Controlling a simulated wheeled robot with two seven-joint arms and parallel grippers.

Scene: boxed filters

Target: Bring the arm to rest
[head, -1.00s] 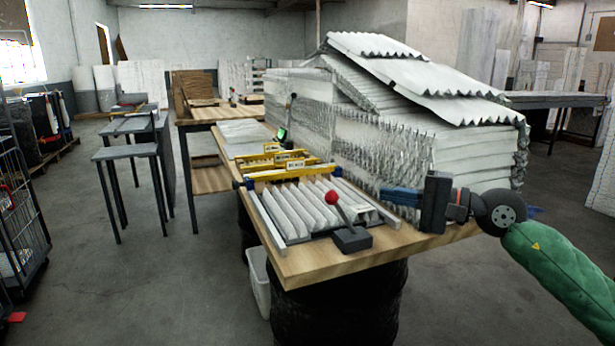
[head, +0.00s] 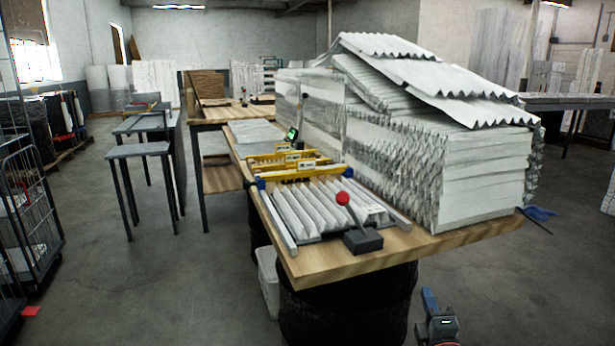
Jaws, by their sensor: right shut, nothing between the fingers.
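My right gripper (head: 430,303) shows at the bottom edge of the head view, right of the black drum (head: 345,312) under the table. Its blue fingers are together with nothing between them. It is lower than the wooden tabletop (head: 345,265) and apart from it. Most of my right arm is outside the picture. My left gripper is not in view.
The tabletop carries a pleated filter in a frame (head: 290,243), a red-knobbed lever on a dark block (head: 362,241) and a tall stack of white pleated filters (head: 480,185). A white bin (head: 268,280) stands below. Floor (head: 530,290) at the right is clear.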

